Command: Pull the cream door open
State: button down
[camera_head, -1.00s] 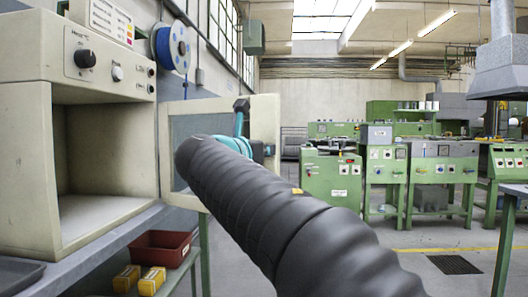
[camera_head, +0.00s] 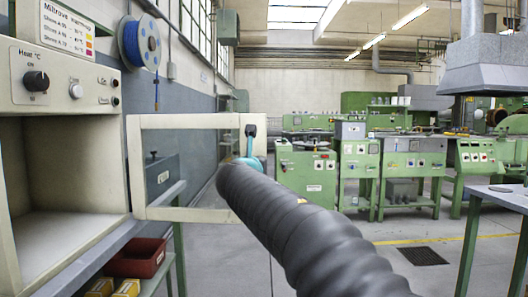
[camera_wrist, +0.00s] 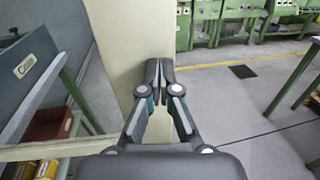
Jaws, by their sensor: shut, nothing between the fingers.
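The cream door (camera_head: 188,121) is a frame with a clear pane, standing open to the right of the cream oven (camera_head: 66,122). Its left edge is beside the oven's right front edge, and the oven's cavity is exposed. My gripper (camera_head: 250,131) is at the door's right edge in the head view, mostly hidden behind my arm. In the wrist view my gripper (camera_wrist: 158,66) has its fingers together and empty, close over the door's cream frame (camera_wrist: 128,35). I cannot tell whether the fingers touch the frame.
A red bin (camera_head: 136,258) and yellow boxes (camera_head: 126,288) sit below the oven's bench. A blue spool (camera_head: 139,43) hangs on the wall. Green machines (camera_head: 404,165) stand at the back. A table (camera_head: 500,194) stands at right. Floor between is clear.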

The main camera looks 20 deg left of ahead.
jog(key=p+x, duration=0.1)
jog(key=x, duration=0.2)
jog(key=shift+w+d, duration=0.1)
